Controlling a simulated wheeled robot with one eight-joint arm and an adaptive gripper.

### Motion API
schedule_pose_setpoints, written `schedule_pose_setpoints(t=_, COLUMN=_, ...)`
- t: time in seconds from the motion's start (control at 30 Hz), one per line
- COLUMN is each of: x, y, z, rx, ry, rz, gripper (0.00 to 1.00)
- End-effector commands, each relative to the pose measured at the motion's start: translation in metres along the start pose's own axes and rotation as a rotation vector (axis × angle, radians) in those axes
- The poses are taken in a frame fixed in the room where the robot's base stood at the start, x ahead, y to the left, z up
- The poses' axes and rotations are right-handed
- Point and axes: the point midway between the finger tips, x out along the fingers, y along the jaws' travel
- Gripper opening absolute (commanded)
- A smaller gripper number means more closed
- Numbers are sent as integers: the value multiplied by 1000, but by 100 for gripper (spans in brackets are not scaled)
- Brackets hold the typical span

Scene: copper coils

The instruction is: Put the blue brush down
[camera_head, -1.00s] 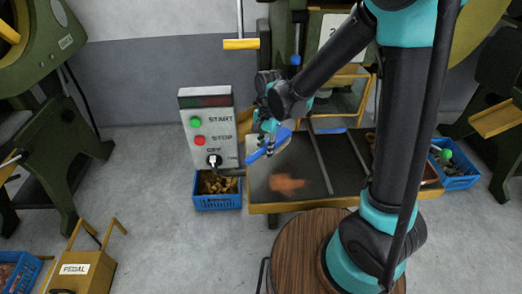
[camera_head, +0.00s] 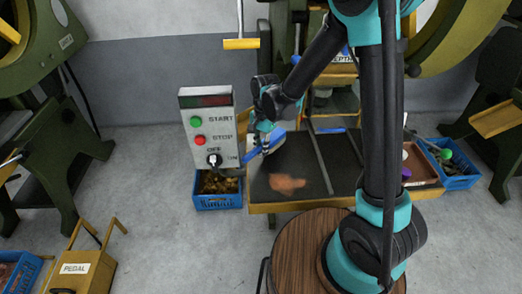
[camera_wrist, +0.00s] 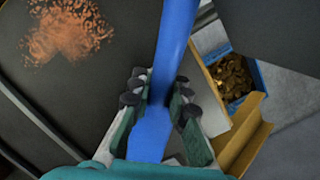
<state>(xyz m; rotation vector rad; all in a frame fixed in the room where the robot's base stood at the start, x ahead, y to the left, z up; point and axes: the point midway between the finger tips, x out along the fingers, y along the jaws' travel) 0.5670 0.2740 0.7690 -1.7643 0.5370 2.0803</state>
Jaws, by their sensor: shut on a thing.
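The blue brush (camera_wrist: 172,50) is held between the fingers of my gripper (camera_wrist: 158,95) in the wrist view, its blue body running up out of the top of the picture. In the head view my gripper (camera_head: 265,138) is above the left edge of the dark-topped worktable (camera_head: 262,208), and part of the blue brush (camera_head: 275,139) shows beside it. The rest of the brush is hidden by the gripper or out of the picture. A patch of copper-coloured dust (camera_head: 287,184) lies on the table's dark surface; it also shows in the wrist view (camera_wrist: 66,28).
A control box (camera_head: 208,125) with green and red buttons stands left of the table. A brown tray (camera_head: 420,168) and another blue crate (camera_head: 458,180) are at the right. The dark surface around the dust is clear.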

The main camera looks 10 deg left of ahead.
Motion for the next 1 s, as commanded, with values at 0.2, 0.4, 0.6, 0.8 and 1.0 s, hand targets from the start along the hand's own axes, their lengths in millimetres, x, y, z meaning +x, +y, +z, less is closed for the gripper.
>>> schedule_pose_setpoints(t=0.2, x=6, y=0, z=-1, rx=0, ry=0, rz=0, gripper=0)
schedule_pose_setpoints(t=0.4, x=10, y=0, z=-2, rx=0, ry=0, rz=0, gripper=17)
schedule_pose_setpoints(t=0.6, x=10, y=0, z=-1, rx=0, ry=0, rz=0, gripper=37)
schedule_pose_setpoints(t=0.8, x=10, y=0, z=-1, rx=0, ry=0, rz=0, gripper=37)
schedule_pose_setpoints(t=1.0, x=1, y=0, z=0, rx=0, ry=0, rz=0, gripper=37)
